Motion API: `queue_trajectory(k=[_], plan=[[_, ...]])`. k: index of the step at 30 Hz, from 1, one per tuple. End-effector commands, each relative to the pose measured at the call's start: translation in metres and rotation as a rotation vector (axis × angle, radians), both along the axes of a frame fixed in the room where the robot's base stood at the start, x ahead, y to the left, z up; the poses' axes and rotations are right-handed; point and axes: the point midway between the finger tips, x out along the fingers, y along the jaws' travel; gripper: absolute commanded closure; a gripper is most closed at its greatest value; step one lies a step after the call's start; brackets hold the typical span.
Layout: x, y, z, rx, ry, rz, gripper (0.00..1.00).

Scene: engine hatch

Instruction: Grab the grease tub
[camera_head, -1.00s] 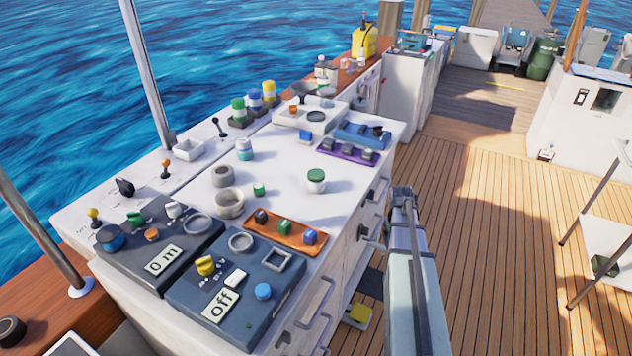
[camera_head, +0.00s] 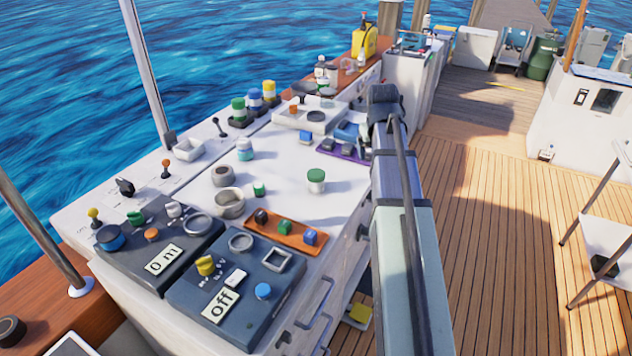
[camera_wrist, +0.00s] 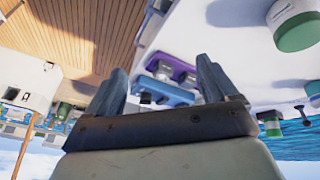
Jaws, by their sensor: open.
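A small white tub with a green lid (camera_head: 316,180), which looks like the grease tub, stands upright on the white counter, behind the orange tray. It also shows in the wrist view, at the top right (camera_wrist: 293,26). No label can be read on it. My gripper (camera_wrist: 163,82) is open, with nothing between its fingers. In the head view my arm reaches over the counter's right edge, and its end (camera_head: 386,100) is to the right of and beyond the tub, apart from it. The fingertips are hidden in the head view.
The orange tray (camera_head: 286,234) with small blocks lies in front of the tub. A purple tray (camera_head: 338,151) and a blue holder (camera_head: 347,131) lie behind it, near my gripper. A white and teal jar (camera_head: 245,149) stands to the left. Bare counter surrounds the tub.

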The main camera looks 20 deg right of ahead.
Motion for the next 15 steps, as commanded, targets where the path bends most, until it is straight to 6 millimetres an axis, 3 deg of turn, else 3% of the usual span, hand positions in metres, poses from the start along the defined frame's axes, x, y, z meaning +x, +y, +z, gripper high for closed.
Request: queue_trajectory(k=[1,6,10,15], plan=[[0.0,0.03,0.006,0.026,-0.01,0.033,0.14],[-0.001,0.107,0.017,0.111,-0.022,0.121,0.14],[-0.004,0.145,0.022,0.154,-0.022,0.168,0.14],[-0.005,0.166,0.023,0.182,-0.021,0.196,0.14]])
